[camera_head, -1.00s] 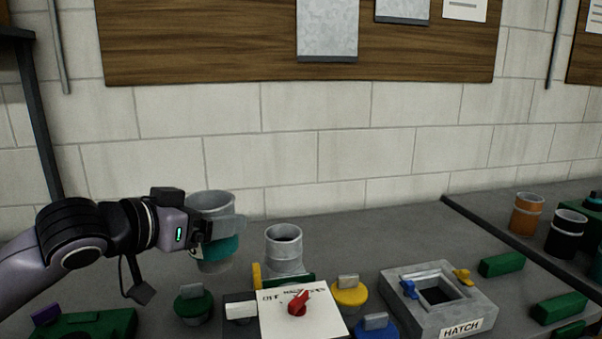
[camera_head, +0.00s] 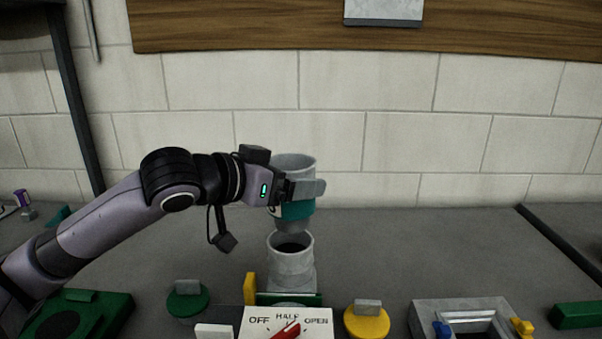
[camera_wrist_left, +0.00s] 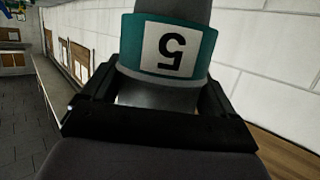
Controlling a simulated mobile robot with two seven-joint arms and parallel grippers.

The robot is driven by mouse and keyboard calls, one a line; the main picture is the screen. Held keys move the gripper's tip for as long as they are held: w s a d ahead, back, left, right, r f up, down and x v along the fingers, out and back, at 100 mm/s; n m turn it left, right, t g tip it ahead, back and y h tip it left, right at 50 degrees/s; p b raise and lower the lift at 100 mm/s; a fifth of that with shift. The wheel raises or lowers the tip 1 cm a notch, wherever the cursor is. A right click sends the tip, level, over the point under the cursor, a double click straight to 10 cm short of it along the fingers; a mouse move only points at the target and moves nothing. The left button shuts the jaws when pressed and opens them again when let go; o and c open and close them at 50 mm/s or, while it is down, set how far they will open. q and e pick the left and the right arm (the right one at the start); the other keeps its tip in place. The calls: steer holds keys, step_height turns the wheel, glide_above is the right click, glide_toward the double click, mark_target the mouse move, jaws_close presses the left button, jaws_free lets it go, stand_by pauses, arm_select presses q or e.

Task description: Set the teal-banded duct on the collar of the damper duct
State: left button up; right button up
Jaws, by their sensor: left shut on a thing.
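The teal-banded duct (camera_head: 296,166) is a grey metal cylinder, held upright by my left gripper (camera_head: 300,188). Its narrower lower end shows just above the open collar (camera_head: 291,262) of the damper duct; I cannot tell how large the gap is or whether the two line up in depth. The collar's dark opening is partly visible. The left wrist view shows the duct's teal band (camera_wrist_left: 133,42) with a white label reading 5, upside down, between the fingers (camera_wrist_left: 150,112). My right gripper is not in view.
In front of the damper duct is a white OFF/HALF/OPEN plate (camera_head: 258,325) with a red pointer (camera_head: 286,331). A green knob (camera_head: 187,302) and a yellow knob (camera_head: 367,322) stand either side. A grey hatch box (camera_head: 425,318) is at right. The bench behind is clear.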

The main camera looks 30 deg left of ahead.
mark_target(276, 216)
arm_select(q)
steer(key=shift+s+f+b, duration=0.15)
steer(key=shift+f+b, duration=0.25)
steer(key=shift+f, duration=0.1)
step_height(276, 216, down, 5)
steer(key=b, duration=0.4)
steer(key=shift+r, duration=0.2)
steer(key=shift+r, duration=0.1)
stand_by(0.8)
steer(key=shift+f, duration=0.6)
steer(key=o, duration=0.9)
steer(key=shift+s+a, duration=0.1)
steer(key=shift+s, duration=0.05)
